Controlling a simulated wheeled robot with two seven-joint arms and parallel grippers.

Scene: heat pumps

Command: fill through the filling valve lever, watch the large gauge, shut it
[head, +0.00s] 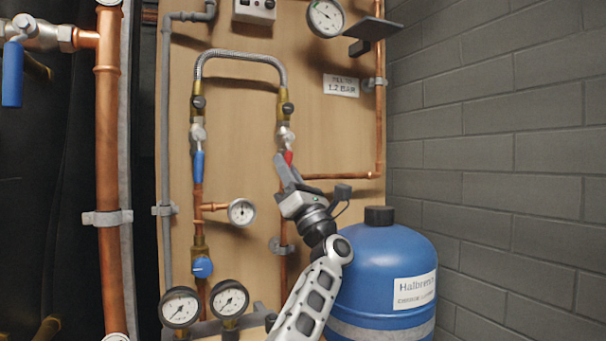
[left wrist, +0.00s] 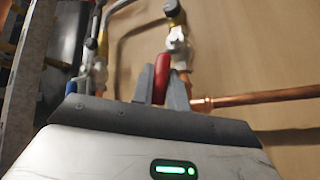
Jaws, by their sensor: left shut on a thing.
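A red valve lever (head: 288,157) hangs down below the right end of the braided hose. My left gripper (head: 283,168) is shut on this lever from below. In the left wrist view the red lever (left wrist: 161,70) stands between the two grey fingers (left wrist: 162,88), and its lower part is partly hidden by them. A large round gauge (head: 325,17) is at the top right of the wooden board; its needle is too small to read surely. A label (head: 341,86) reads "FILL TO 1.2 BAR". My right gripper is not in view.
The braided hose (head: 240,56) arches to a second valve with a blue lever (head: 199,167) hanging down. A blue tank (head: 385,275) stands right of my left arm. Small gauges (head: 181,307) sit low left. A dark shelf (head: 374,30) juts out beside the large gauge.

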